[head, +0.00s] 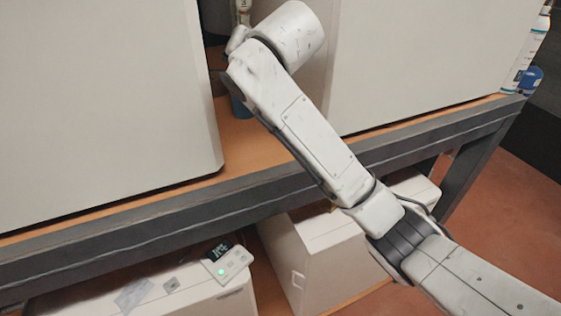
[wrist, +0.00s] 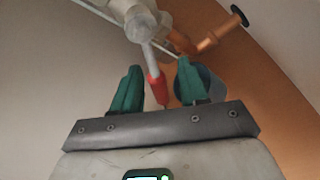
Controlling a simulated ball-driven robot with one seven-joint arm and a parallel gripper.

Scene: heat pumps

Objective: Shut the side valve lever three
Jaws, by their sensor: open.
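In the wrist view, my gripper (wrist: 159,68) has two green fingers standing apart. I see no clear contact. The stem runs up to a grey valve body (wrist: 140,25) at the top of the view. I cannot tell which number this lever bears. In the head view, my arm reaches into the gap between two large white units, and its own wrist end hides the gripper and the lever.
In the wrist view, a copper pipe (wrist: 215,37) with a black end sits right of the valve, above a blue-grey round thing (wrist: 207,82). The left white unit (head: 100,100) and right white unit (head: 420,60) wall the narrow gap. Bottles (head: 528,50) stand far right.

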